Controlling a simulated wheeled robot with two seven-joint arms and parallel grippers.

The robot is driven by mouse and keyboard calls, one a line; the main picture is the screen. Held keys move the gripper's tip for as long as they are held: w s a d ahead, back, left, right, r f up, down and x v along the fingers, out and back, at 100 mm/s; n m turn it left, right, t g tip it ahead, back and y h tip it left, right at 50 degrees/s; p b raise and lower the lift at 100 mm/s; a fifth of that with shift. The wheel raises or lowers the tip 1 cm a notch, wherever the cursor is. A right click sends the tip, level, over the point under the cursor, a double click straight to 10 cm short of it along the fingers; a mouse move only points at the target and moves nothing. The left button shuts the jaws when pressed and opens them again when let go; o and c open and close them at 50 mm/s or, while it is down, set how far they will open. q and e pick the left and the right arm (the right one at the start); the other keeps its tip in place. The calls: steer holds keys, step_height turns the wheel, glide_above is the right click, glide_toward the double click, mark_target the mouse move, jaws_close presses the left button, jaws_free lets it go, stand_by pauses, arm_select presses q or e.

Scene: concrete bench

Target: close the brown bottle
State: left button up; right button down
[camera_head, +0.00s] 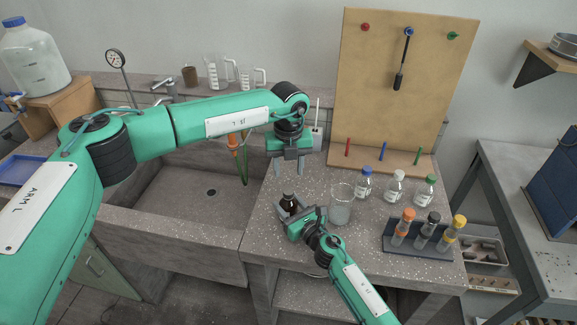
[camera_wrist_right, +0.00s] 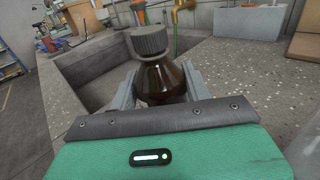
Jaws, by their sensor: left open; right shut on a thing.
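The brown bottle (camera_head: 289,203) stands upright near the left edge of the bench, beside the sink. My right gripper (camera_head: 291,210) is shut around its body. The right wrist view shows the brown glass (camera_wrist_right: 161,82) between the two fingers, with a ribbed dark grey cap (camera_wrist_right: 150,40) on its neck. I cannot tell how tightly the cap sits. My left gripper (camera_head: 289,168) points down, open and empty, above and a little behind the bottle, apart from it.
A glass beaker (camera_head: 341,206) stands just right of the bottle. Small capped bottles (camera_head: 395,186) stand behind it, and a rack of capped tubes (camera_head: 420,243) is at the right. The sink (camera_head: 190,215) is left. An upright tool board (camera_head: 400,90) stands at the back.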

mark_target(288, 191)
arm_select(q)
steer(key=shift+n, duration=0.3)
steer(key=shift+f, duration=4)
